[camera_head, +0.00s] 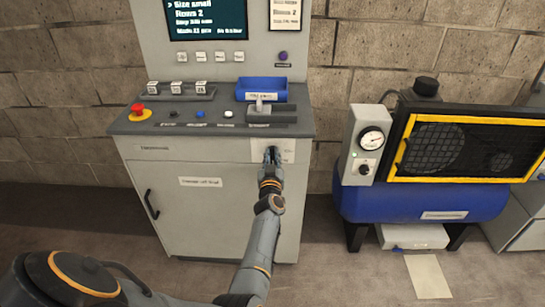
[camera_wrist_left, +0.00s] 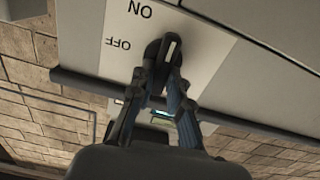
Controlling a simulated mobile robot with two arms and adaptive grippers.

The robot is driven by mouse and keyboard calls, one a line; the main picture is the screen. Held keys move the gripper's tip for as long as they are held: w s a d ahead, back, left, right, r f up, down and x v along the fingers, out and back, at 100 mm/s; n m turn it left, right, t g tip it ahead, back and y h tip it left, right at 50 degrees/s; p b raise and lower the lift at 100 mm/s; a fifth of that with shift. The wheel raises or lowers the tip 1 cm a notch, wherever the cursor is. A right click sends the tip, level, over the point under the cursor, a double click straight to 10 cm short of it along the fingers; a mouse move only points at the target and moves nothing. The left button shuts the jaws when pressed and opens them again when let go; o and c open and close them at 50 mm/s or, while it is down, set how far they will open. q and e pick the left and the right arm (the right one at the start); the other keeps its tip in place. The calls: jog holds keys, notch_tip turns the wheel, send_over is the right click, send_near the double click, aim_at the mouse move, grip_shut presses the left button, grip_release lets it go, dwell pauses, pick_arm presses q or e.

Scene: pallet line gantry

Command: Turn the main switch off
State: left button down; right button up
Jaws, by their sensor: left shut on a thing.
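The main switch sits on a white plate (camera_head: 288,146) at the upper right of the grey cabinet front. In the left wrist view the plate (camera_wrist_left: 190,20) is upside down, with the words ON and OFF on it. The black switch handle (camera_wrist_left: 172,48) has a pale line along it. My right gripper is not in view.
Above the switch, the console top (camera_head: 225,121) carries a red emergency button (camera_head: 137,109), a blue tray (camera_head: 262,90) and small buttons. A blue compressor (camera_head: 425,203) with a yellow-framed guard stands to the right. A cabinet door handle (camera_head: 151,204) sticks out at left.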

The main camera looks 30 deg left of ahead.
pick_arm(q)
jog(key=n, duration=0.2)
jog(key=shift+a+n, duration=0.15)
jog(key=shift+n, duration=0.25)
jog(key=n+b, duration=0.1)
jog(key=n, duration=0.4)
jog(key=n+b, duration=0.1)
jog(key=n, duration=0.3)
jog(key=f+n, duration=0.1)
jog(key=n, duration=0.4)
jog(key=shift+s+a+n+b, duration=0.25)
jog(key=shift+a+n+b, duration=0.05)
jog(key=shift+b, duration=0.1)
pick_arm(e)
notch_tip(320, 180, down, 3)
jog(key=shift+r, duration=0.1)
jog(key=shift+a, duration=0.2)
